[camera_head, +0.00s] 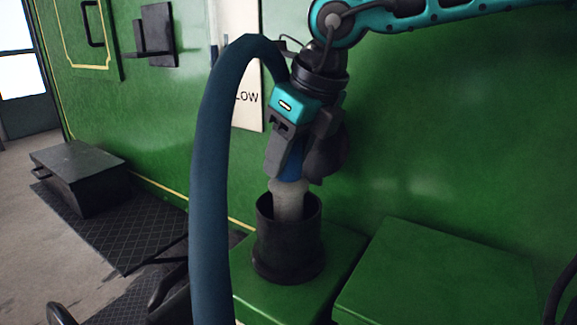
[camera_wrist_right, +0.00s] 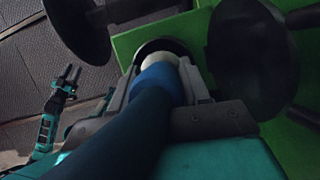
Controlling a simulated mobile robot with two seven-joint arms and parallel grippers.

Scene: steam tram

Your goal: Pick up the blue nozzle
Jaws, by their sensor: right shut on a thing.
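My right gripper (camera_head: 291,176) is shut on the blue nozzle (camera_head: 290,167), which is mostly hidden between the fingers. The nozzle's pale grey end (camera_head: 291,198) points down into the open top of a black cylindrical holder (camera_head: 288,247). A thick dark blue hose (camera_head: 209,190) arches from the gripper up and down to the left. In the right wrist view, the fingers stand on both sides of the blue nozzle (camera_wrist_right: 158,78), with its pale collar beyond. My left gripper (camera_wrist_right: 70,76) shows small in that view, its fingers apart and empty.
The holder stands on a green box (camera_head: 262,305); another green box (camera_head: 440,280) is to its right. A green wall (camera_head: 450,130) with a white sign (camera_head: 243,100) rises close behind. A black step (camera_head: 82,180) and patterned floor mat (camera_head: 120,235) lie left.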

